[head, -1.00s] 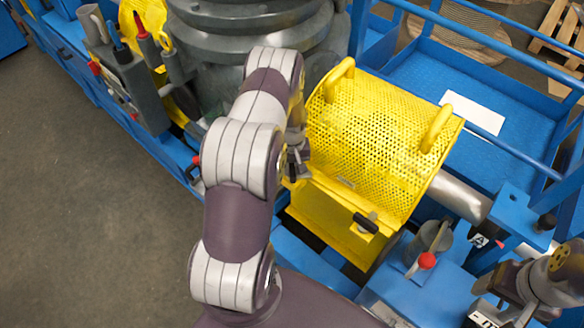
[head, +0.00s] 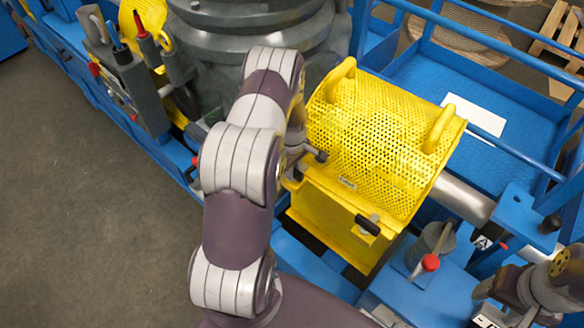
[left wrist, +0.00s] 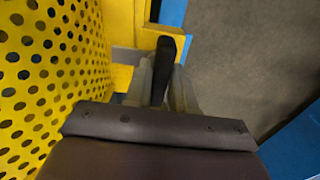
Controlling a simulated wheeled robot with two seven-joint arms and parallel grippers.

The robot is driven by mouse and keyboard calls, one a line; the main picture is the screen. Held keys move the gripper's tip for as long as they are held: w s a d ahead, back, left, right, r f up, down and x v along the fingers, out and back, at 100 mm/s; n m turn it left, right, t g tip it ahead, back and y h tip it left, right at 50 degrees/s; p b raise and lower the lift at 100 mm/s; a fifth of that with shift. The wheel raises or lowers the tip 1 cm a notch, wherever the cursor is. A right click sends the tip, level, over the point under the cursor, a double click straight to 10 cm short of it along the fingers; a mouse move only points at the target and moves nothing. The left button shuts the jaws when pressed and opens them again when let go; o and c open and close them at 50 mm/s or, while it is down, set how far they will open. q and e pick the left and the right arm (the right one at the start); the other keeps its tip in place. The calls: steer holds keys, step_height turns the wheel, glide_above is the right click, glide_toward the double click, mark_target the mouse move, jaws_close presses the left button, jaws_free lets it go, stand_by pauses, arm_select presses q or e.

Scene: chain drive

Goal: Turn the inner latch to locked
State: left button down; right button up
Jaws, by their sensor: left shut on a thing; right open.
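The yellow perforated guard (head: 375,135) has a latch with a black handle (head: 367,226) on its front, at the right. My left gripper (head: 303,165) is at the guard's left front edge, partly hidden by my own arm. In the left wrist view its fingers (left wrist: 162,88) are shut on a black handle, the inner latch (left wrist: 166,55), beside a yellow bracket on the guard. Most of this latch is hidden in the head view, so I cannot tell its exact angle there. My right gripper (head: 487,292) is open and empty at the lower right.
A grey tool holder (head: 138,90) is at the upper left. A blue railing (head: 480,45) runs behind the guard. The floor at the left is clear.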

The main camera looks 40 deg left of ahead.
arm_select(q)
steer(key=shift+w+r, duration=0.1)
stand_by(0.5)
steer(key=c, duration=1.1)
jaws_free()
steer(key=shift+o, duration=0.3)
steer(key=shift+d, duration=0.1)
step_height(320, 180, up, 13)
steer(key=b, duration=0.1)
steer(key=shift+b, duration=0.3)
